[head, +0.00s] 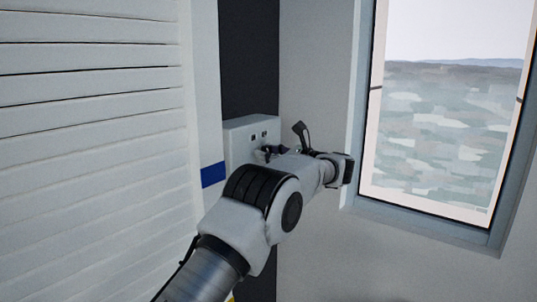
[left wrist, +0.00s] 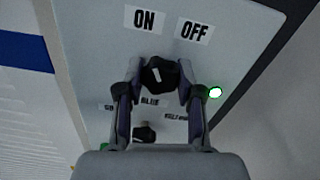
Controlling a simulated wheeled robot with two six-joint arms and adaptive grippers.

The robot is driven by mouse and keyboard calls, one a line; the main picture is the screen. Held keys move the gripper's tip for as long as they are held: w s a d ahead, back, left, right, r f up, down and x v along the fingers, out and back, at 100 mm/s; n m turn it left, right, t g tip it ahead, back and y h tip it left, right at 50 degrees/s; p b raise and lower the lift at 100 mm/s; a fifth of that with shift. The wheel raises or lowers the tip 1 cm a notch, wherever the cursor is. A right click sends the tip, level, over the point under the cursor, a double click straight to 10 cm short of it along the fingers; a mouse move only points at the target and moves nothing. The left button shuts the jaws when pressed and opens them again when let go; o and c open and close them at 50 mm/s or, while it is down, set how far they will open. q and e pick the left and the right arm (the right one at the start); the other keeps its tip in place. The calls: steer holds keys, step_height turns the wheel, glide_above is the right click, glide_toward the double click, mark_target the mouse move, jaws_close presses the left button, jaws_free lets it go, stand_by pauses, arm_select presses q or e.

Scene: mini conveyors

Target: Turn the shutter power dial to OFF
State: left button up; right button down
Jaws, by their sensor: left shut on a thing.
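The shutter power dial (left wrist: 159,75) is a black knob on a pale grey control panel (left wrist: 100,28). In the left wrist view the ON label (left wrist: 145,19) is above it to the left and the OFF label (left wrist: 194,32) above it to the right. The dial's white pointer mark tilts up and to the left, towards ON. My left gripper (left wrist: 159,82) is shut on the dial, one finger on each side. In the head view my left gripper (head: 272,152) is at the panel, largely behind my arm. My right gripper is not in view.
A second black knob (left wrist: 144,133) sits lower on the panel, near partly hidden labels. White slatted shutters (head: 95,120) stand left of the panel and a framed window (head: 445,110) is at the right.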

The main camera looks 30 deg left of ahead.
arm_select(q)
steer(key=shift+m+b, duration=0.95)
steer(key=shift+m, duration=0.15)
steer(key=m, duration=0.1)
steer(key=m+b, duration=0.1)
steer(key=shift+r+m, duration=0.2)
steer(key=shift+m, duration=0.1)
steer(key=m, duration=0.2)
steer(key=shift+r+m, duration=0.1)
steer(key=shift+m, duration=0.2)
steer(key=m, duration=0.4)
steer(key=o, duration=1.2)
steer(key=shift+w, duration=0.1)
steer(key=shift+c, duration=0.2)
steer(key=shift+f, duration=0.2)
